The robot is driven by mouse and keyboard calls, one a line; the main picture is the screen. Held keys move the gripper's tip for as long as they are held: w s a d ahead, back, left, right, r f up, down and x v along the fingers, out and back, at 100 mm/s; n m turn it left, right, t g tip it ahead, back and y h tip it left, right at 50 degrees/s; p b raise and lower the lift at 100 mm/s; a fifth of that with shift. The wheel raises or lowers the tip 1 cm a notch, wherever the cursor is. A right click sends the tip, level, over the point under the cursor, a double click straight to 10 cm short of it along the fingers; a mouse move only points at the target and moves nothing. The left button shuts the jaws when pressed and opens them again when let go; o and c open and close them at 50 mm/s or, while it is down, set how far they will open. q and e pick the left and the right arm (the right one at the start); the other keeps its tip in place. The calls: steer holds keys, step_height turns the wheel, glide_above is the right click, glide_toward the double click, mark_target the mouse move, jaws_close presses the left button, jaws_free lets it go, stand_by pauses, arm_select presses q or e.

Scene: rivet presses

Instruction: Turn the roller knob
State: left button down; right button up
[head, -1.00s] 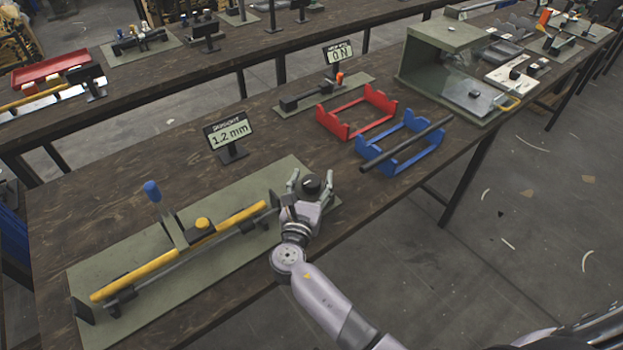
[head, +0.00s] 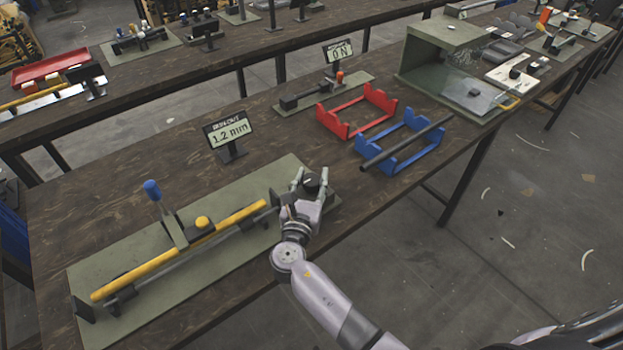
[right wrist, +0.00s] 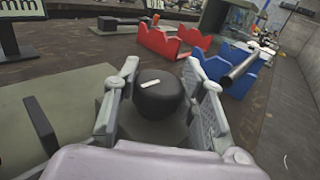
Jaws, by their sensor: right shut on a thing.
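The roller knob (head: 313,184) is a round black knob at the right end of a green-plated fixture (head: 230,259). In the right wrist view the knob (right wrist: 160,99) has a short white mark on top. My right gripper (head: 311,174) is shut on the knob, with one finger on each side; both fingers show in the right wrist view (right wrist: 154,75). The fixture carries a yellow roller (head: 160,263) and a blue-tipped lever (head: 152,191). A display (head: 228,130) behind it reads 1.2 mm. My left gripper is out of view.
A red cradle (head: 357,111) and a blue cradle (head: 400,145) holding a dark bar (head: 407,143) stand right of the knob. A second display (head: 339,53) reads 0 N. A green box-like guard (head: 443,52) stands farther along. The table's front edge is close to my arm.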

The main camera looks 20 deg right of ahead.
steer(key=shift+r+n+t+y+p, duration=0.2)
steer(key=shift+n+t+y+p, duration=0.3)
steer(key=shift+n+y+p, duration=0.55)
steer(key=shift+d+y, duration=0.1)
steer(key=shift+y, duration=0.45)
steer(key=shift+f+n+t+y+p, duration=0.15)
steer(key=shift+n+t+y+p, duration=0.25)
steer(key=shift+n+y, duration=1.15)
steer(key=shift+y, duration=0.65)
steer(key=shift+n+y+b, duration=0.6)
steer(key=shift+n+y, duration=0.2)
steer(key=shift+y, duration=0.6)
steer(key=shift+y, duration=0.3)
